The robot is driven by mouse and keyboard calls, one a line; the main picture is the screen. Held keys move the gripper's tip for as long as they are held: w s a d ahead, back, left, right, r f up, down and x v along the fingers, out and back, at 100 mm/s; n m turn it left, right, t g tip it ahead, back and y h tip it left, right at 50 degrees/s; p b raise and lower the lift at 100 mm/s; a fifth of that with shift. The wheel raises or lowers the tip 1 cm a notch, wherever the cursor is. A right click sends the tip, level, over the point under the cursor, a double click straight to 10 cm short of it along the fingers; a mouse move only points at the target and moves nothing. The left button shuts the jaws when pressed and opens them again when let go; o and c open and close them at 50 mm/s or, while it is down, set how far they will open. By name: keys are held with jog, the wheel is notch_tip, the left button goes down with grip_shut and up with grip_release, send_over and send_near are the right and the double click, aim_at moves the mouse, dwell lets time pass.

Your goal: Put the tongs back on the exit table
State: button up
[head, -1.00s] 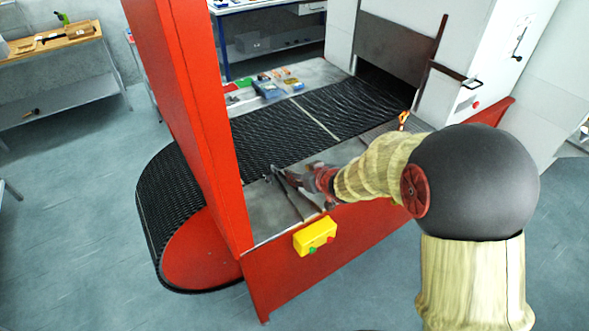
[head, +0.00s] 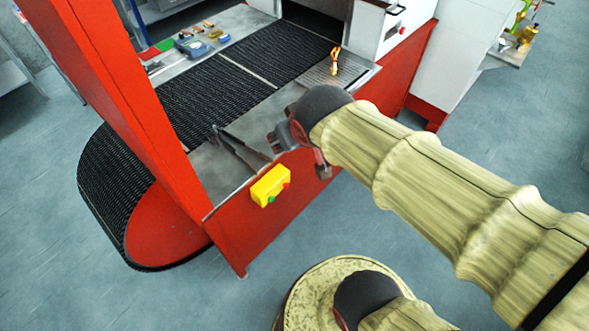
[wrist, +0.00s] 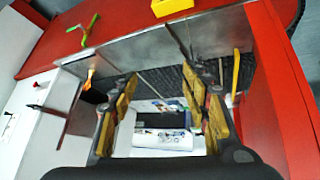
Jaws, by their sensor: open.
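The dark tongs (head: 240,149) lie on a bare steel surface (head: 212,172) at the front of the belt, their arms spread. In the wrist view a thin dark shape that may be the tongs (wrist: 178,42) lies on the steel. My gripper (head: 277,140) is just right of the tongs in the head view, apparently apart from them. In the wrist view its two yellow-brown fingers (wrist: 163,102) stand wide apart with nothing held between them. I cannot tell which surface is the exit table.
A black mesh belt (head: 215,95) runs behind the steel. A red post (head: 110,85) stands at left. A yellow button box (head: 271,186) sits on the front red panel. An orange-handled item (head: 335,62) stands by the grated plate (head: 340,78). Small items lie beyond the belt.

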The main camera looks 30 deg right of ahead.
jog(key=s+a+g+y, duration=0.1)
jog(key=s+a, duration=0.3)
jog(key=s, duration=0.5)
jog(key=shift+s+a+r+g+y, duration=0.25)
jog(key=shift+s+r+g+y, duration=0.05)
jog(key=shift+s+r, duration=0.1)
jog(key=shift+f, duration=0.15)
notch_tip(320, 180, down, 10)
jog(key=b, duration=1)
jog(key=shift+f+b, duration=0.25)
jog(key=shift+b, duration=0.1)
